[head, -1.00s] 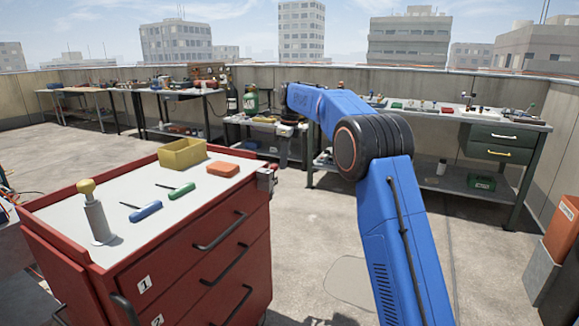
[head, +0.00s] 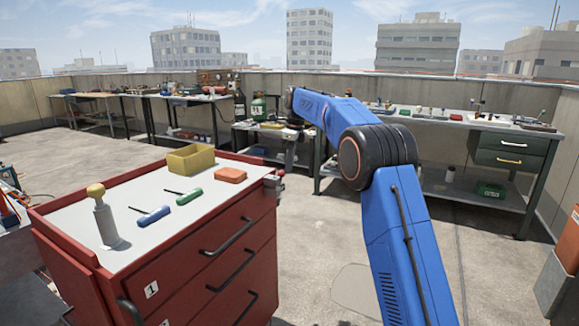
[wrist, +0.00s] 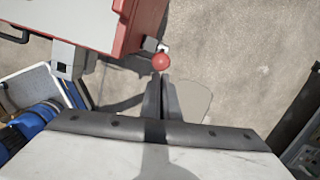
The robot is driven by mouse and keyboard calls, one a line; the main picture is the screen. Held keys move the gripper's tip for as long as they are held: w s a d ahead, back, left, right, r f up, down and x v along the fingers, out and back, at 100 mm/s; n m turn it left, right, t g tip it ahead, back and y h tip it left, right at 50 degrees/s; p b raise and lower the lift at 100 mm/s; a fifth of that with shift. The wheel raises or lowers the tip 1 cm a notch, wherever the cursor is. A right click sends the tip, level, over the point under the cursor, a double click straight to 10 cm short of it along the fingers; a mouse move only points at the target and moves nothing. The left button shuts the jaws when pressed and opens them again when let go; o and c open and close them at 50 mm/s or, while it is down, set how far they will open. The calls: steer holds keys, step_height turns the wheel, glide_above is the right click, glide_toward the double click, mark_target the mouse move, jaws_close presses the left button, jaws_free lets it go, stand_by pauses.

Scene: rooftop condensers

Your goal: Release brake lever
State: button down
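In the head view the gripper is hard to make out at the end of my blue arm.
On the cart top are a yellow bin (head: 191,158), an orange block (head: 231,175), blue (head: 155,215) and green (head: 189,197) screwdrivers, and a grey cylinder with a yellow knob (head: 104,220). A workbench (head: 450,120) stands behind my arm. The floor right of the cart is clear.

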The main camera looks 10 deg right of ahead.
steer(key=s+d+r, duration=0.1)
steer(key=d+r, duration=0.3)
steer(key=r, duration=0.6)
steer(key=shift+s+r, duration=0.15)
steer(key=shift+r, duration=0.25)
steer(key=shift+s+d, duration=0.1)
steer(key=s+d+r+n+t, duration=0.15)
steer(key=s+n, duration=0.25)
steer(key=s, duration=0.6)
steer(key=s+d+n, duration=0.2)
steer(key=s+n, duration=0.2)
steer(key=s, duration=0.7)
steer(key=s+d+r+n+t, duration=0.15)
steer(key=s+n, duration=0.25)
steer(key=s, duration=0.6)
steer(key=s+d+f+n, duration=0.1)
steer(key=s+f+n, duration=0.4)
steer(key=s+f, duration=0.6)
steer(key=s+d+f+n+t+h, duration=0.1)
steer(key=s+f+n, duration=0.5)
steer(key=s+f, duration=0.6)
steer(key=s+d, duration=0.1)
steer(key=s, duration=0.5)
steer(key=shift+s+d+h, duration=0.25)
steer(key=shift+s+h, duration=0.05)
steer(key=shift+s, duration=0.05)
